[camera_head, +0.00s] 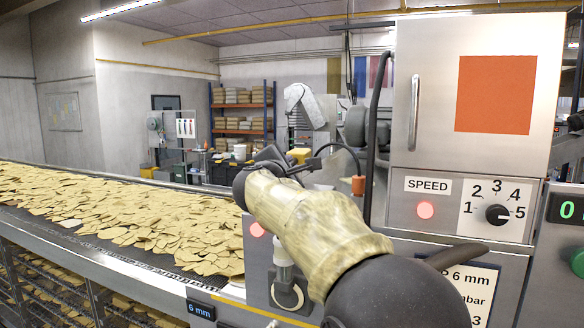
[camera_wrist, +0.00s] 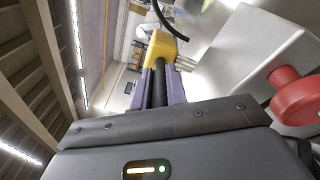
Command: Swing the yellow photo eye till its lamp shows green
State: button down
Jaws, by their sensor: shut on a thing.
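The yellow photo eye (camera_wrist: 162,46) is a small yellow block at the upper middle of the wrist view. A black cable curves away from it. My gripper (camera_wrist: 161,72) has its two purple fingers shut on it. In the head view a small yellow patch, apparently the same block (camera_head: 300,154), shows just beyond my gripper (camera_head: 272,157), which is mostly hidden by my own arm. I cannot make out the photo eye's lamp or its colour in either view.
A conveyor (camera_head: 100,262) heaped with chips runs along the left. A steel cabinet (camera_head: 440,150) with a speed dial (camera_head: 497,214) and a red-lit lamp (camera_head: 425,210) stands at the right. A red knob (camera_wrist: 298,96) on a pale box sits right of the fingers in the wrist view.

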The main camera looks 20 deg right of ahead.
jog(key=c, duration=1.4)
grip_release()
jog(key=b+v, duration=0.6)
jog(key=v, duration=1.1)
jog(key=shift+s+b, duration=0.25)
jog(key=shift+b, duration=0.1)
notch_tip(320, 180, down, 30)
jog(key=d+m+g+y, duration=0.1)
jog(key=m+g+y, duration=0.4)
jog(key=g+y, duration=0.15)
jog(key=s+f+m+g+y, duration=0.2)
jog(key=s+f+m, duration=0.4)
jog(key=f, duration=0.4)
jog(key=s+f+m+g+y, duration=0.2)
jog(key=s+f+m, duration=0.4)
jog(key=f, duration=0.5)
jog(key=s+g, duration=0.1)
jog(key=s, duration=0.1)
jog(key=shift+s+a+m+g, duration=0.3)
jog(key=shift+s+m+g, duration=0.05)
jog(key=shift+m, duration=0.05)
